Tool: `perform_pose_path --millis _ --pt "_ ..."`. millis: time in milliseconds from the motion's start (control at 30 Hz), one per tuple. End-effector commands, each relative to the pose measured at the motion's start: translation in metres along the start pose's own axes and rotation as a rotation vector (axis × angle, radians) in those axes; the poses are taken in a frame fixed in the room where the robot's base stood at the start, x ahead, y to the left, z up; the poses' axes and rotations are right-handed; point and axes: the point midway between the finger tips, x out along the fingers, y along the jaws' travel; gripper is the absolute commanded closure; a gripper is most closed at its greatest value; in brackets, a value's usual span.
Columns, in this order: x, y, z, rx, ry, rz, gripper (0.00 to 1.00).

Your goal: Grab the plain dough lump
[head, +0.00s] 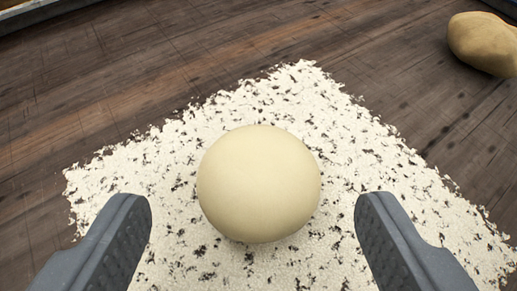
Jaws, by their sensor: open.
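The plain dough lump (258,183) is a smooth, pale cream ball in the middle of the head view. It rests on a white, dark-flecked patch (300,95) that looks like flour. My gripper (254,225) is open, with one grey finger at the lower left and one at the lower right. The lump lies between and a little beyond the fingertips, with a clear gap on each side. Neither finger touches it.
The patch lies on a dark wooden surface (150,75). A tan, rounded object (485,43) sits on the wood at the upper right. Part of an edged object (45,12) shows at the upper left. The wood behind the lump is clear.

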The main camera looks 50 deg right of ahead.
Motion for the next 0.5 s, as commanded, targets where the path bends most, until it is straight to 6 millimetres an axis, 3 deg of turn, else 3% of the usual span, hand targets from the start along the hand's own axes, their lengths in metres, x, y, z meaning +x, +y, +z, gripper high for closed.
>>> perform_pose_path --millis 167,500 --pt "0.009 0.001 0.0 0.001 0.001 0.003 0.31" --pt "0.051 0.003 -0.001 0.003 0.001 0.002 0.31"
